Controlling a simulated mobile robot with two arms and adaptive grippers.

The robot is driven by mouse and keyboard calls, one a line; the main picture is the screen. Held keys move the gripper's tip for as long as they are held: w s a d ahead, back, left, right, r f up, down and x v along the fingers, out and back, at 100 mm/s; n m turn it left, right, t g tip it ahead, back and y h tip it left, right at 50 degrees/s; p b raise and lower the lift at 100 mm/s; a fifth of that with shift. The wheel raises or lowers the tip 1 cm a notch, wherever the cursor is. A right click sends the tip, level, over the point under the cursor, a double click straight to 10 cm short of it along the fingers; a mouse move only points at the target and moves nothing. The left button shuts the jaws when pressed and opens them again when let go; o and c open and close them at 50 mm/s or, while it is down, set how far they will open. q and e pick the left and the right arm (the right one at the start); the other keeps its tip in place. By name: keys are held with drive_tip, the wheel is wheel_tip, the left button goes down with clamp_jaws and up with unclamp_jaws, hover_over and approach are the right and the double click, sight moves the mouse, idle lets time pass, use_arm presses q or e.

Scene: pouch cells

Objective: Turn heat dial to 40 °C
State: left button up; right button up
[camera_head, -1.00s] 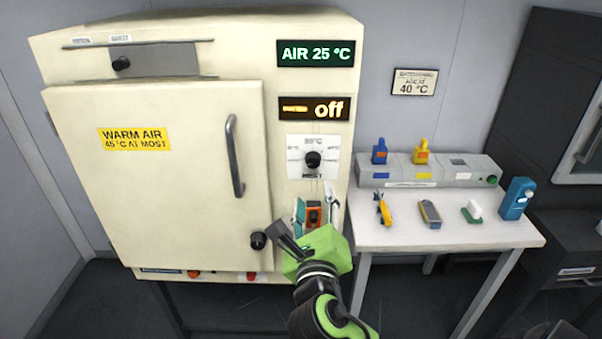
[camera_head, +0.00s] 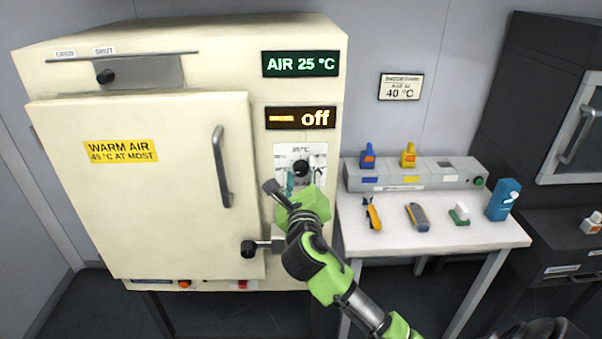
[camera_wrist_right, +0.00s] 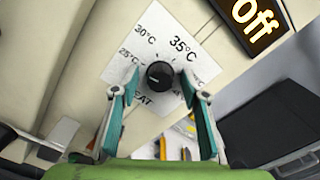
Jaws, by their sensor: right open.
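The heat dial (camera_head: 301,168) is a black knob on a white scale plate on the oven's front. In the right wrist view the knob (camera_wrist_right: 160,75) sits between my fingers, with 25, 30 and 35 °C marks readable around it and the 40 mark mostly hidden by a finger. My right gripper (camera_head: 303,181) is open in front of the dial, its fingertips (camera_wrist_right: 160,85) either side of the knob with gaps. The displays read AIR 25 °C (camera_head: 301,64) and off (camera_head: 300,117). My left gripper is out of view.
The oven door (camera_head: 150,190) is closed, with a vertical handle (camera_head: 221,166) and a black-knobbed latch (camera_head: 249,249) left of my right arm. A white table (camera_head: 430,238) with tools stands to the right. A wall sign (camera_head: 401,87) reads 40 °C.

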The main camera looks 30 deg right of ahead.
drive_tip(key=shift+c, duration=0.3)
drive_tip(key=c, duration=1)
drive_tip(key=shift+c, duration=0.2)
